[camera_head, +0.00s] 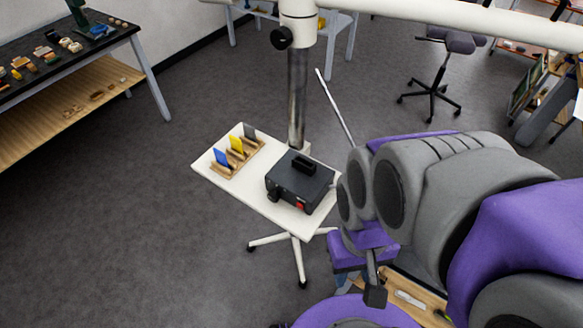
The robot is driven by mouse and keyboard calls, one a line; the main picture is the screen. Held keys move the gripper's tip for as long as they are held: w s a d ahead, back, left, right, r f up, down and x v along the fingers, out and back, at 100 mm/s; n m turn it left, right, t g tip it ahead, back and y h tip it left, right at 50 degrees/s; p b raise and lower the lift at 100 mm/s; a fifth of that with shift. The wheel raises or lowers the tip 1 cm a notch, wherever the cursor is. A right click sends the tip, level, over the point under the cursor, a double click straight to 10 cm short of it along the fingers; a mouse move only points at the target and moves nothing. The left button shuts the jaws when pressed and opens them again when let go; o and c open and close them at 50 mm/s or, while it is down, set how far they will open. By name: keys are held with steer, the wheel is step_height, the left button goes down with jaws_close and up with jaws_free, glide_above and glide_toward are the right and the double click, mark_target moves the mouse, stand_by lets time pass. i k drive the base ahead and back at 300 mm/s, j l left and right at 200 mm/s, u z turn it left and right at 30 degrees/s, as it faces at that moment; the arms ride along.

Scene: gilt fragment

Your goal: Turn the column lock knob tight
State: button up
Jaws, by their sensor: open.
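The column lock knob (281,38) is a round black knob on the left side of a white collar (300,24). The collar sits around the top of an upright metal column (297,95), under a long white boom. My purple and grey arm is folded at the right. My gripper (366,280) is at its lower end, open, with a dark finger pointing down. It is partly hidden by the arm links. It is well below and to the right of the knob and touches nothing that I can see. Whether the knob is tight cannot be told.
A white stand table (240,188) beside the column holds a black box (300,183) and a wooden rack with blue, yellow and grey cards (236,155). A dark workbench (60,50) is at upper left, a chair (435,85) at upper right. The grey floor at left is clear.

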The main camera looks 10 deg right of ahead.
mark_target(282, 38)
steer(key=k+j, duration=0.15)
steer(key=j, duration=0.2)
steer(key=k+j+z, duration=0.15)
steer(key=j, duration=0.25)
steer(key=k+j, duration=0.1)
steer(key=j, duration=0.25)
steer(key=z, duration=0.05)
